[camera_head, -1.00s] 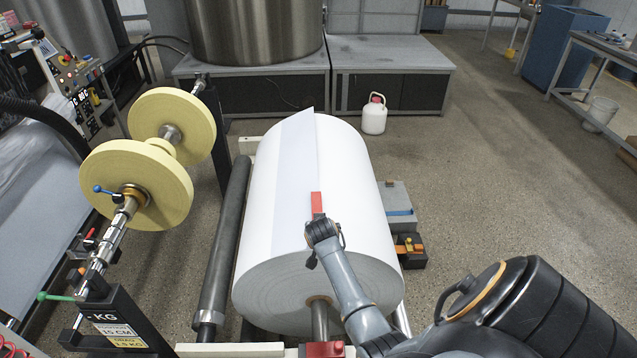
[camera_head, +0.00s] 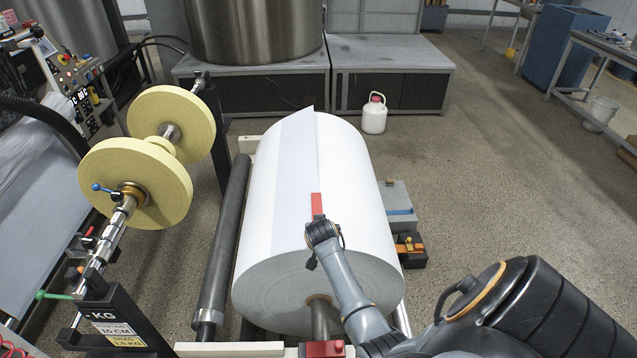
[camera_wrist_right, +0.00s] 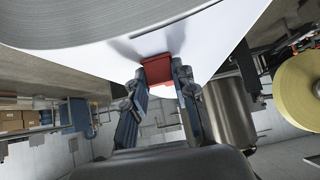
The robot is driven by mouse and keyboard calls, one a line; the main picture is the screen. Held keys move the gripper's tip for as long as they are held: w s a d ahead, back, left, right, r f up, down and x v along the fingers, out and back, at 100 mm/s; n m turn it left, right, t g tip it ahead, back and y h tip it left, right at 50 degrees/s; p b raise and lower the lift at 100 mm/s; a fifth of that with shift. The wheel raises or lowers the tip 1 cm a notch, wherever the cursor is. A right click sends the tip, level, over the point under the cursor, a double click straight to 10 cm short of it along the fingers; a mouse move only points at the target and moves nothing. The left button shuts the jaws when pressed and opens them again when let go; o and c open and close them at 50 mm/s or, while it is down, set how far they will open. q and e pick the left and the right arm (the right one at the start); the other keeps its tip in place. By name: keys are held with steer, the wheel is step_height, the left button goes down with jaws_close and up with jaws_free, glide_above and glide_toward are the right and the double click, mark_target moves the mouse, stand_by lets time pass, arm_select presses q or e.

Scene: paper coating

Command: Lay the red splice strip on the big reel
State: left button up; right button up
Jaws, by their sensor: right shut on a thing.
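The big reel (camera_head: 350,165) of white paper lies on its shaft in the middle of the head view, with a loose paper edge running along its top. The red splice strip (camera_head: 317,204) is at the near top of the reel, at that edge. My right gripper (camera_head: 320,222) is just at the strip's near end. In the right wrist view the gripper (camera_wrist_right: 161,82) is shut on the red strip (camera_wrist_right: 157,70), which is close against the white reel surface (camera_wrist_right: 200,45). I cannot tell if the strip touches the paper all along. My left gripper is not in view.
A dark roller (camera_head: 226,240) lies along the reel's left side. Two yellow rolls (camera_head: 150,185) sit on a shaft at the left. Grey and orange boxes (camera_head: 398,203) stand on the floor right of the reel. A white jug (camera_head: 374,115) stands behind it.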

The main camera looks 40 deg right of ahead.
steer(key=shift+f, duration=0.2)
stand_by(0.3)
steer(key=o, duration=1)
steer(key=v, duration=1.2)
